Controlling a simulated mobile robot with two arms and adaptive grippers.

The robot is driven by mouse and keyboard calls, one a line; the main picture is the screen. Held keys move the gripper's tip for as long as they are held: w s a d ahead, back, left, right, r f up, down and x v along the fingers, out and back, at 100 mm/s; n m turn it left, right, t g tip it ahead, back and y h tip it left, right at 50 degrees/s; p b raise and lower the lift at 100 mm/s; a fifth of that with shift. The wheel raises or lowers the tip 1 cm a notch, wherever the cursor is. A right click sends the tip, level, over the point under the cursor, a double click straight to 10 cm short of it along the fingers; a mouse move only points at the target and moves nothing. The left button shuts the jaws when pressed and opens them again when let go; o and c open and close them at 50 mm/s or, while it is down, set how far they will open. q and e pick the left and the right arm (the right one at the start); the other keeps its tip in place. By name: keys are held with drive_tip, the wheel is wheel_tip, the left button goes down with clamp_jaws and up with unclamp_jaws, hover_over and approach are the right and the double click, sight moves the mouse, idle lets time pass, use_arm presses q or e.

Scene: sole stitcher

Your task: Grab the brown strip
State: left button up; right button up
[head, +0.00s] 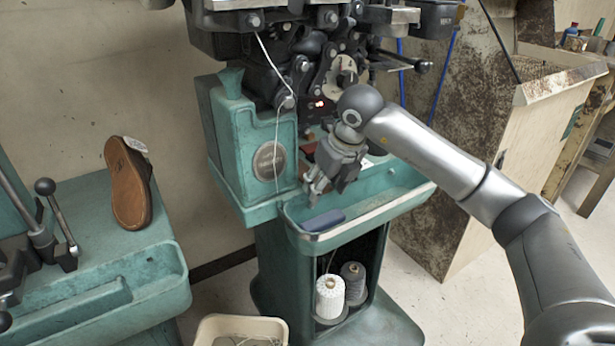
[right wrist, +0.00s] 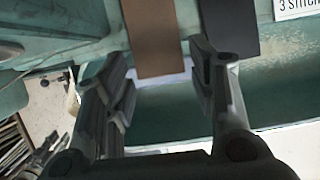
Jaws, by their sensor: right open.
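The brown strip (right wrist: 150,38) shows in the right wrist view, running down from the top edge. Its lower end lies between the fingertips of my right gripper (right wrist: 163,82), with gaps on both sides. A dark grey strip (right wrist: 230,28) lies beside it on the right, behind the right finger. In the head view my right gripper (head: 316,184) is over the green tray of the stitching machine, open and empty. I cannot clearly make out the brown strip in the head view. My left gripper is not in view.
The green tray (head: 385,208) holds a dark blue block (head: 323,220). The machine head (head: 325,60) stands just above and behind my gripper. A brown shoe sole (head: 128,185) stands on the green machine at left. Thread spools (head: 330,297) sit below the tray.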

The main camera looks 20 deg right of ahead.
drive_tip(key=shift+f, duration=0.15)
idle(0.3)
drive_tip(key=c, duration=0.8)
